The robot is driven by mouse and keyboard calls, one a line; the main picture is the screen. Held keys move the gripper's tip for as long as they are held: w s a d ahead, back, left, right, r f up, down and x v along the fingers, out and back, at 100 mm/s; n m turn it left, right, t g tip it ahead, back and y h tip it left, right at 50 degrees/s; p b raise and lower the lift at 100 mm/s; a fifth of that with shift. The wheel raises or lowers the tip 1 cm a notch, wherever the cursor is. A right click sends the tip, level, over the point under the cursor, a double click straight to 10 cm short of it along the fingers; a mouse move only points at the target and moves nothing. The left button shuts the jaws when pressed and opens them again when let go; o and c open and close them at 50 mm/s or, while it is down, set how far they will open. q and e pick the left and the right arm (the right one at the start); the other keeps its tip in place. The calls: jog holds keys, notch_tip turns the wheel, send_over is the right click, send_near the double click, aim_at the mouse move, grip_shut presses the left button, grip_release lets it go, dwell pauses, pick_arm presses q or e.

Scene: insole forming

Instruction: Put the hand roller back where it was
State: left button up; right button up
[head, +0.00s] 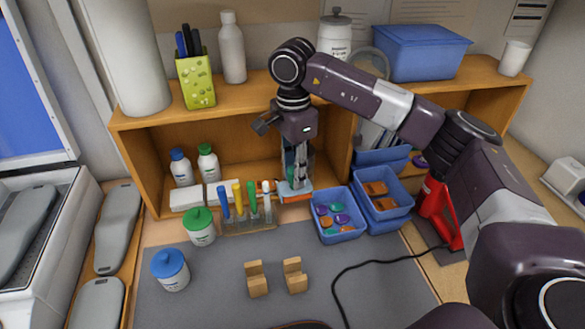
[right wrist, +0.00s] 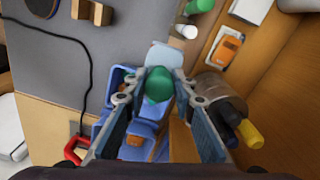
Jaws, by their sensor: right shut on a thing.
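My right gripper (head: 297,180) points down at the front of the wooden shelf's lower opening, just right of the rack of coloured tools. It is shut on the hand roller. In the right wrist view the roller's green handle end (right wrist: 158,84) sits between the fingertips (right wrist: 157,88), with a pale blue part (right wrist: 165,55) beyond it. In the head view a light blue and orange piece (head: 295,193) shows under the fingers; I cannot tell whether all of it belongs to the roller. The fingers hide most of the handle. My left gripper is not in view.
The tool rack (head: 248,229) stands close to the left of the gripper. Blue bins (head: 340,236) stand close to the right. Green-lidded (head: 201,228) and blue-lidded jars (head: 171,272) and two wooden blocks (head: 257,280) stand on the grey mat (head: 215,300). A black cable crosses the mat.

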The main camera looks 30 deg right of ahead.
jog(key=f+b, duration=0.1)
jog(key=f, duration=0.1)
jog(key=f+b, duration=0.2)
jog(key=f, duration=0.1)
jog(key=shift+w+f, duration=0.2)
jog(key=shift+f, duration=0.1)
pick_arm(q)
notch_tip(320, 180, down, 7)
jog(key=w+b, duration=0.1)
jog(key=b, duration=0.2)
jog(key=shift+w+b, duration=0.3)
jog(key=shift+b, duration=0.05)
pick_arm(e)
jog(key=shift+w+f, duration=0.1)
jog(key=shift+f, duration=2.6)
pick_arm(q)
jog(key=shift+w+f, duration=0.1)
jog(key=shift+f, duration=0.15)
pick_arm(e)
jog(key=shift+f, duration=0.25)
jog(key=o, duration=1.2)
jog(key=shift+o, duration=0.4)
jog(key=o, duration=0.5)
